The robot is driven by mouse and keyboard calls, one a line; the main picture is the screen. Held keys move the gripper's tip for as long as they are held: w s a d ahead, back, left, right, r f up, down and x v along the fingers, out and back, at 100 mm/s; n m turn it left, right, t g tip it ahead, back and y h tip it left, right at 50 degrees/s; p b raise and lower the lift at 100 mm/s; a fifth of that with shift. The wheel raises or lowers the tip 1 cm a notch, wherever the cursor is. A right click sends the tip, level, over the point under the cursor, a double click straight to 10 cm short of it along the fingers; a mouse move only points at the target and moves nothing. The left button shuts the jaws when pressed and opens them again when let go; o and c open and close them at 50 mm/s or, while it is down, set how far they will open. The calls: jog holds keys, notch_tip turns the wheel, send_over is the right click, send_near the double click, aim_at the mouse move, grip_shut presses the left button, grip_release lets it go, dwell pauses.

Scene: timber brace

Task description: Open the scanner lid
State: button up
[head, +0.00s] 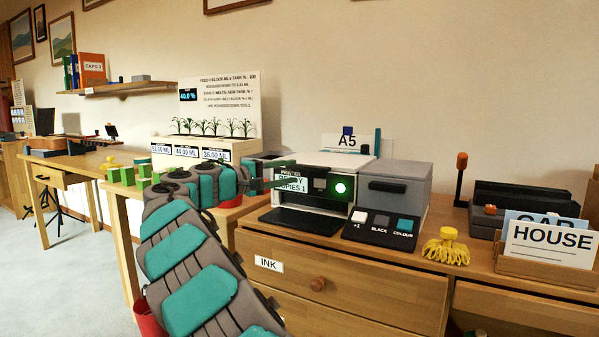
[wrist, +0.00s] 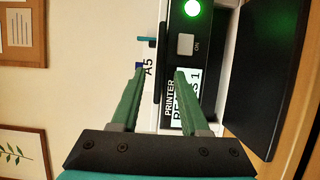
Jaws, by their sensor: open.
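The printer (head: 310,203) stands on the wooden cabinet, with a lit green button and a small display on its dark front. Its white scanner lid (head: 335,160) lies flat and looks closed on top. My gripper (head: 292,182) is open and empty in front of the printer's left part, at about the height of the display. In the wrist view, which is turned sideways, the open fingers (wrist: 160,72) point toward the printer front (wrist: 190,85); the right finger partly covers the display text. A white strip with a dark edge shows between the fingers. I cannot tell whether they touch anything.
A grey box with a black handle (head: 395,188) stands right of the printer, behind a button panel (head: 384,229). A black tray (head: 301,221) juts out below the printer front. A yellow tasselled object (head: 447,247) and a HOUSE card (head: 549,245) are farther right.

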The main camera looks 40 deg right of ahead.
aim_at(305, 169)
jog(key=d, duration=0.4)
jog(key=shift+d, duration=0.2)
grip_shut()
dwell(1.2)
